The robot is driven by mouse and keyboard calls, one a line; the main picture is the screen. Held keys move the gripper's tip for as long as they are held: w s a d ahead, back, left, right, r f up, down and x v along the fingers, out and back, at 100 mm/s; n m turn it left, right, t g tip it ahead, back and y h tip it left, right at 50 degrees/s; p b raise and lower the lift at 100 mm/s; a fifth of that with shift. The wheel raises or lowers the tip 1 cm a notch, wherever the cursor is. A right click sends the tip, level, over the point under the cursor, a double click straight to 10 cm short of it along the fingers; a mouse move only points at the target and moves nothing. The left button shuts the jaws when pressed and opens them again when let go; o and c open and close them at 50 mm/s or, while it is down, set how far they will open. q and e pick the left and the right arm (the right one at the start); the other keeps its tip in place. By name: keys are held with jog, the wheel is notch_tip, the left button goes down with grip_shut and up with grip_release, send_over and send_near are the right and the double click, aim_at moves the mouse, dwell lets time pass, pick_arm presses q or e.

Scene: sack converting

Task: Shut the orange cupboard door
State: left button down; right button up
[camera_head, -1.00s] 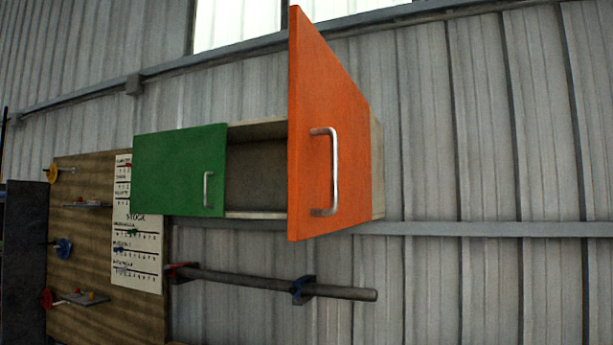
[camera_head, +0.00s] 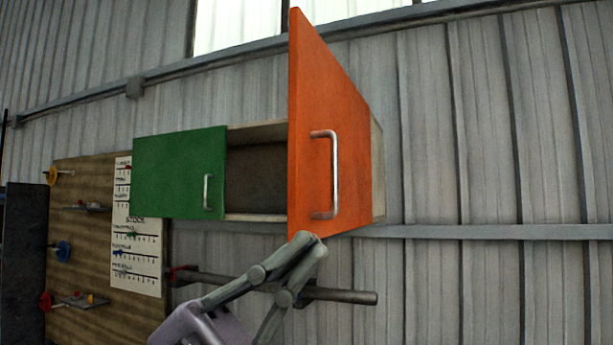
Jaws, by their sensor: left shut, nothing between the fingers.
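The orange cupboard door (camera_head: 310,110) stands open and swung outward, with its silver bar handle (camera_head: 335,175) facing right. Behind it, part of the cupboard's dark inside (camera_head: 257,175) shows between the orange door and the green door. My left gripper (camera_head: 308,243) comes up from the bottom, shut and empty. Its fingertips appear at the lower edge of the orange door, below the handle; I cannot tell whether they touch it. My right gripper is not in view.
The green door (camera_head: 180,172) covers the cupboard's left side. Below runs a grey bar (camera_head: 345,296), partly hidden by my gripper. A wooden board (camera_head: 85,235) with a paper chart (camera_head: 137,250) and small items hangs at left. The right wall is clear.

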aim_at(303, 177)
pick_arm(q)
jog(key=d+r+t+y, duration=0.2)
jog(key=d+t+y, duration=0.3)
jog(key=y, duration=0.4)
jog(key=w+a+r+n+t+y, duration=0.3)
jog(key=a+r+n+t+y, duration=0.3)
jog(key=a+n+t+y, duration=0.15)
jog(key=shift+t, duration=0.25)
jog(key=w+p, duration=0.2)
jog(key=w, duration=0.1)
jog(key=w+d+p, duration=0.1)
jog(key=w+p, duration=0.1)
jog(key=w, duration=0.1)
jog(key=w+d+p, duration=0.1)
jog(key=w+p, duration=0.2)
jog(key=shift+w+d+r, duration=0.1)
jog(key=shift+d+r, duration=0.1)
jog(key=shift+a, duration=0.25)
jog(key=shift+d+f, duration=0.1)
jog(key=shift+d, duration=0.2)
jog(key=shift+a, duration=0.1)
